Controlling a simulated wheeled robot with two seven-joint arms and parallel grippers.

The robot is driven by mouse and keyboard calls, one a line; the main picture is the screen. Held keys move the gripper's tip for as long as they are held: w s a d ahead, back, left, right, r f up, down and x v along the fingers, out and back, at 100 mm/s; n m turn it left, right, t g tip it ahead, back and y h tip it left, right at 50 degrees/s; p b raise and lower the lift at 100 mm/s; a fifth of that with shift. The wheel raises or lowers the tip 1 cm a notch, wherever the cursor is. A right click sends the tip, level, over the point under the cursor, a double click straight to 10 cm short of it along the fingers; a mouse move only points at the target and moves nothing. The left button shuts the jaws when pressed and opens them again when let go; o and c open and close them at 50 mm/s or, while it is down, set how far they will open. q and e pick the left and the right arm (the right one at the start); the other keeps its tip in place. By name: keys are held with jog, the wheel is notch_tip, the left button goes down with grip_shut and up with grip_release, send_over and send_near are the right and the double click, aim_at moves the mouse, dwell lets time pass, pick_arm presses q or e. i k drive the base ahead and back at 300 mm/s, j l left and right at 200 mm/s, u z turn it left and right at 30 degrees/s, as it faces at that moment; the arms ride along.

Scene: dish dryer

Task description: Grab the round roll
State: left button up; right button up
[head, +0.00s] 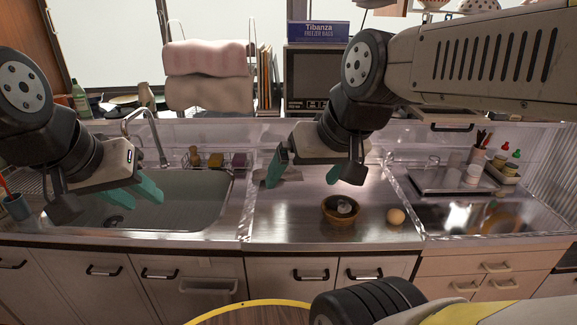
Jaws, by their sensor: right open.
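The round roll (396,215) is a small tan ball on the steel counter. It sits just right of a brown bowl (341,221) that holds a pale, shiny item. My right gripper (305,172) hangs above the counter, up and to the left of the roll and the bowl. Its teal fingers are wide apart with nothing between them. My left gripper (134,193) is over the sink, far left of the roll. Its teal fingers show a gap and hold nothing visible.
The sink (190,213) with its faucet (146,138) lies left. A silver tray (440,179) and condiment bottles (505,156) stand right. A microwave (306,93) is behind the counter. A round, yellow-rimmed table (250,312) is in front.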

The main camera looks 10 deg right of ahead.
aim_at(395, 216)
jog(key=k+z, duration=0.15)
jog(key=z, duration=1.3)
jog(key=i+j+z, duration=0.2)
jog(key=i+j, duration=0.25)
jog(key=i, duration=0.2)
